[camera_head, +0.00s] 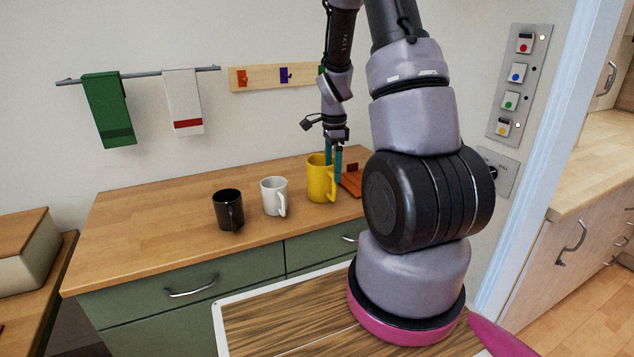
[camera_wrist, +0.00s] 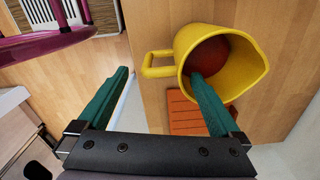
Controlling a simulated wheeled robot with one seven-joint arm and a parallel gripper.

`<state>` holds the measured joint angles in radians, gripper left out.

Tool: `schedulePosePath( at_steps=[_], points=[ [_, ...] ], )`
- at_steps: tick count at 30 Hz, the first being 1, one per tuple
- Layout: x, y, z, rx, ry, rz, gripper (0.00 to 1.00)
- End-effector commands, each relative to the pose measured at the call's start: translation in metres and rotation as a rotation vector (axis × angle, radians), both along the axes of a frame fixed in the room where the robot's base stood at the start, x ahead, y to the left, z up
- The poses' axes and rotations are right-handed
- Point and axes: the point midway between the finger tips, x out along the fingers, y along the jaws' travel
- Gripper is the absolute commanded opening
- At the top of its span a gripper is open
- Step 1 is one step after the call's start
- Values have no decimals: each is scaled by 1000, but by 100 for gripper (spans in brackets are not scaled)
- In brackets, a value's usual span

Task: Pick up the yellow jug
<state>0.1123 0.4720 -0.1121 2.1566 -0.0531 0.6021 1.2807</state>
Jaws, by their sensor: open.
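The yellow jug (camera_head: 318,180) stands upright on the wooden counter, at the right end of a row with two mugs. It also shows in the wrist view (camera_wrist: 248,40), with its handle towards the left and a reddish round surface inside. My gripper (camera_head: 333,166) is open above the jug's handle side, pointing down. In the wrist view, the handle lies between the teal fingers of my gripper (camera_wrist: 160,77). The right finger overlaps the jug's mouth; the left finger is outside, beyond the handle. I cannot tell how deep the right finger reaches.
A white mug (camera_head: 274,196) and a black mug (camera_head: 228,210) stand left of the jug. An orange-brown slatted piece (camera_wrist: 184,118) lies close by the jug; it also shows in the head view (camera_head: 352,183). The counter's left part (camera_head: 145,220) is clear.

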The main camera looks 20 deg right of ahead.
Motion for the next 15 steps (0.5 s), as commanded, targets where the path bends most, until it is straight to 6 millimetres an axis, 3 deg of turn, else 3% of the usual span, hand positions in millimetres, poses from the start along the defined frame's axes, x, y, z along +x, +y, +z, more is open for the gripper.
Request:
schedulePosePath(
  at_steps=[8, 15],
  points=[
    [0, 0, -26, 1, 0, 0, 100],
    [1, 1, -61, 1, 2, 0, 100]
  ],
)
